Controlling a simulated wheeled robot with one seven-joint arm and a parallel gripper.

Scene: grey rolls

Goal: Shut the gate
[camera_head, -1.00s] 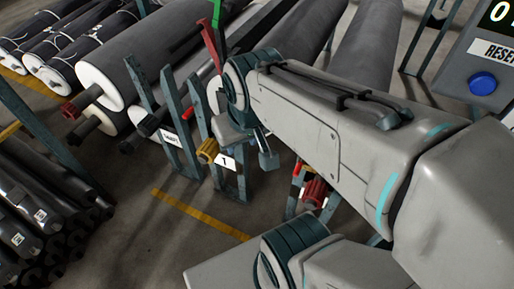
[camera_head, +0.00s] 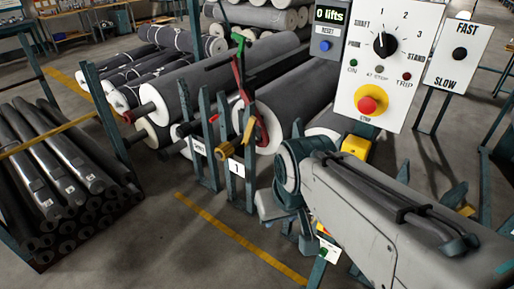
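No part in view is clearly marked as a gate. Blue-grey uprights (camera_head: 207,140) stand in front of the large grey rolls, with white tags. One tag (camera_head: 237,167) reads "1". My gripper (camera_head: 280,212) is low, just right of and nearer than the uprights. It is partly hidden behind my arm, and its fingers are too unclear to tell open from shut. I see nothing held in it.
A control panel (camera_head: 388,55) with a dial and red stop button stands at right, beside a FAST/SLOW box (camera_head: 458,55) and a "0 lifts" counter (camera_head: 328,30). Dark rolls (camera_head: 50,165) fill a rack at left. Bare floor with a yellow line (camera_head: 235,235) lies in front.

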